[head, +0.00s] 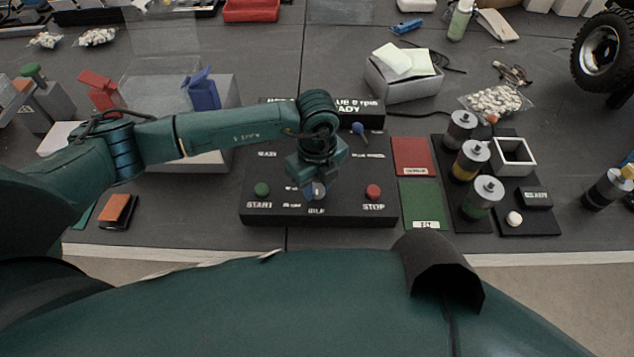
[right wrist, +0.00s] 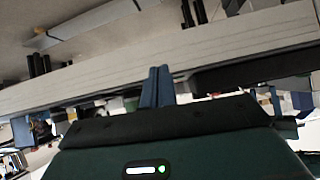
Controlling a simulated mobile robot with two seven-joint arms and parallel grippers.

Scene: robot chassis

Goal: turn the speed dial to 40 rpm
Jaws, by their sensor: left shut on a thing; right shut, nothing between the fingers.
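The black control panel (head: 345,208) lies on the table in the middle of the head view. It has a green START button (head: 262,190), a red STOP button (head: 373,191) and a small blue knob (head: 359,129) at the upper right. My left gripper (head: 315,190) reaches down over the panel between the two buttons. It is shut on the speed dial, which it mostly hides along with nearby labels. My right gripper (right wrist: 157,88) is shut and empty in the right wrist view.
Red (head: 413,157) and green (head: 422,203) pads lie right of the panel, then a rack (head: 468,210) of capped bottles. A grey box with papers (head: 402,78) stands behind. A white box with a blue part (head: 201,90) is behind my left forearm.

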